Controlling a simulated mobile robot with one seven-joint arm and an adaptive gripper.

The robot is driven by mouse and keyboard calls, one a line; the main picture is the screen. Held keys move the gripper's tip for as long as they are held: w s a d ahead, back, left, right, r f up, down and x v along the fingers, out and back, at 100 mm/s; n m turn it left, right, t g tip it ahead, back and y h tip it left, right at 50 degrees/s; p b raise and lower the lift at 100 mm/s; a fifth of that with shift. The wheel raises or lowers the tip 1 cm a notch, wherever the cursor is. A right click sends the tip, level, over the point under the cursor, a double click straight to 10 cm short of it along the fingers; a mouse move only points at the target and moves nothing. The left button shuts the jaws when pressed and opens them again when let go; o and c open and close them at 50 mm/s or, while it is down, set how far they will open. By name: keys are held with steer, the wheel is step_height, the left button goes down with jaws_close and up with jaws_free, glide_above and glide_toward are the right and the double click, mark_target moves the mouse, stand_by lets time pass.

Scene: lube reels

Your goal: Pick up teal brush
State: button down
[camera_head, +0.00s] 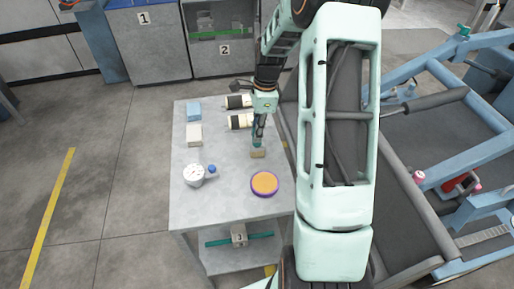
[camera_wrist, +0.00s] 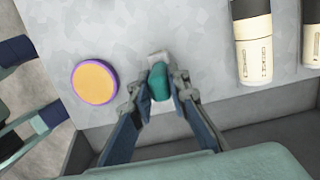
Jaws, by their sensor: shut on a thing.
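The teal brush has a teal handle and a pale beige block end. In the wrist view the brush (camera_wrist: 160,84) sits between the two fingers of my gripper (camera_wrist: 158,78), which are shut on its handle. In the head view my gripper (camera_head: 258,138) points down over the right side of the table, and the brush's beige end (camera_head: 258,154) shows just below it. The fingers partly hide the handle. I cannot tell whether the brush touches the table.
The grey table (camera_head: 225,190) holds an orange-and-purple disc (camera_head: 264,183), a white gauge (camera_head: 194,174), a blue cap (camera_head: 212,169), a beige block (camera_head: 194,135), a blue block (camera_head: 193,110), and two cream-and-black bottles (camera_head: 239,121) close behind my gripper. The table's middle is clear.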

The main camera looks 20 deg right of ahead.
steer(key=shift+r, duration=0.1)
steer(key=shift+r, duration=0.5)
steer(key=s+d+r+b, duration=0.1)
steer(key=s+d+r, duration=0.6)
steer(key=s+r, duration=0.4)
steer(key=shift+s+d+r+b, duration=0.35)
steer(key=shift+r, duration=0.1)
stand_by(1.1)
